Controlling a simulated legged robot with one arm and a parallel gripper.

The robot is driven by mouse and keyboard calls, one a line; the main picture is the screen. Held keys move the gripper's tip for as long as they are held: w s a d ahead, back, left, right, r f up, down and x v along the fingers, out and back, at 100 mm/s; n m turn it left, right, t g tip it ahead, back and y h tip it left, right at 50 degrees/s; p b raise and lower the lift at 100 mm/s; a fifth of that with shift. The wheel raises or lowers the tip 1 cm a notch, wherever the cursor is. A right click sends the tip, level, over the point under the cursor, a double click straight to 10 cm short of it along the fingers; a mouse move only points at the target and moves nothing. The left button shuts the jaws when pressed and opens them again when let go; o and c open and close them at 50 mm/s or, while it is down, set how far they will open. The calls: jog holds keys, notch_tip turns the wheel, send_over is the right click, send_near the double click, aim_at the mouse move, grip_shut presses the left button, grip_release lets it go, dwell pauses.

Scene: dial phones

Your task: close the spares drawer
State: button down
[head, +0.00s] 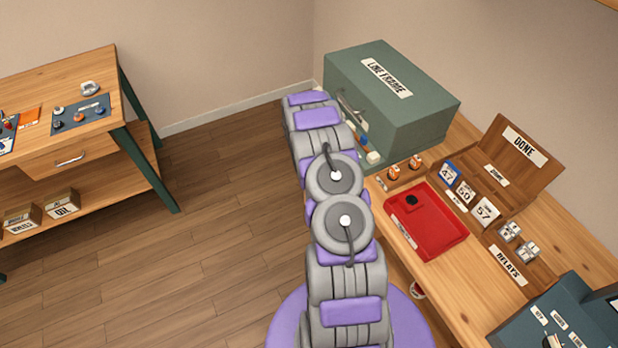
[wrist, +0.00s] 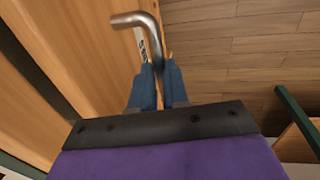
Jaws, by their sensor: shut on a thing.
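My gripper (wrist: 159,74) is shut on a bent metal handle (wrist: 135,19) in the wrist view. The handle stands out from a wooden front with a partly covered label (wrist: 142,44). I cannot read enough of it to name the drawer, nor tell how far out the front is. In the head view my arm reaches toward the far left end of the right-hand bench (head: 455,290). It hides my gripper and the handle there.
A grey-green cabinet (head: 425,118) stands at the bench's far end. A red tray (head: 428,222) and a wooden relays box (head: 540,290) lie nearer. Another bench with a shut-looking drawer (head: 85,155) is at left. Floor (head: 215,235) between is clear.

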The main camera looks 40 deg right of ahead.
jog(key=c, duration=1.1)
grip_release()
jog(key=a+r+p, duration=0.1)
jog(key=r, duration=0.4)
jog(key=a+r+p, duration=0.1)
jog(key=r, duration=0.5)
jog(key=w+a+r+p, duration=0.1)
jog(key=r, duration=0.5)
jog(key=shift+f, duration=0.1)
jog(key=shift+c, duration=0.4)
